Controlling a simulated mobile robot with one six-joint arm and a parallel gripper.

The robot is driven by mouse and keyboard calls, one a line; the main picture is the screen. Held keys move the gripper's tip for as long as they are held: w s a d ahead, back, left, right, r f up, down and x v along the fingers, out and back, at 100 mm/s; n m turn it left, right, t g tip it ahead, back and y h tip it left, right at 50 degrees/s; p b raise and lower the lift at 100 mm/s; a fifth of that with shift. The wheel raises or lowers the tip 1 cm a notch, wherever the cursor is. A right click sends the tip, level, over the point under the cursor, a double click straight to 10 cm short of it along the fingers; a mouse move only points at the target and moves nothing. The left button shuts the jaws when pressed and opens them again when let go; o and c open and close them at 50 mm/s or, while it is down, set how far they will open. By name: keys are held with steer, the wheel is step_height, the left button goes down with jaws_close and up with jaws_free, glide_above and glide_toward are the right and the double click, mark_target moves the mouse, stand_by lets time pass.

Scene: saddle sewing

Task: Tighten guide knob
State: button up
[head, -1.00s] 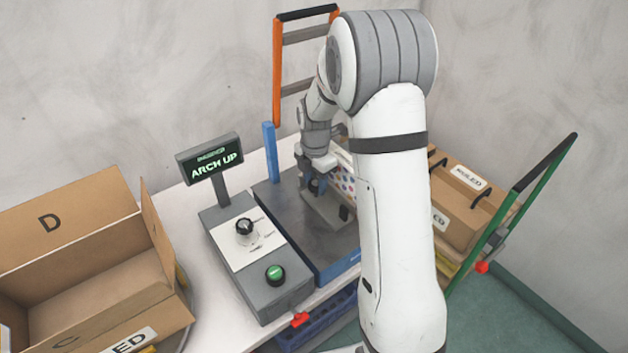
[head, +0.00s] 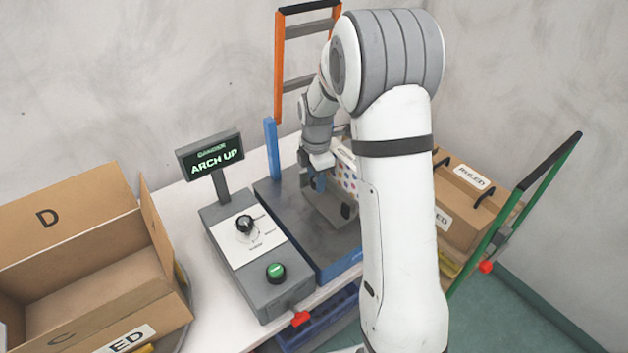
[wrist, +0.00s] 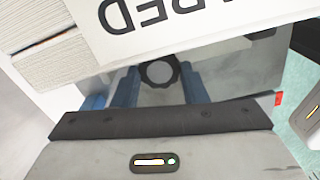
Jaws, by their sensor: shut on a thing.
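The guide knob (wrist: 158,72) is a dark round knob with a grey centre, seen in the wrist view. My gripper (wrist: 158,86) has its blue fingers on the knob's left and right sides and is shut on it. In the head view my gripper (head: 317,183) points down at the grey metal guide (head: 328,211) on the dark machine bed (head: 300,235). The knob itself cannot be made out there, and my arm covers the right part of the bed.
A control box (head: 255,262) with a dial and green button stands left of the bed. Its display (head: 212,154) reads "ARCH UP". A blue post (head: 272,148) rises behind the bed. Open carton D (head: 75,225) is at left, a labelled carton (head: 470,195) at right.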

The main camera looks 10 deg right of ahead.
steer(key=shift+m+b, duration=0.35)
steer(key=shift+m, duration=0.85)
steer(key=o, duration=1)
steer(key=shift+r, duration=0.1)
step_height(320, 180, up, 8)
steer(key=shift+f+b, duration=0.2)
steer(key=shift+b, duration=0.3)
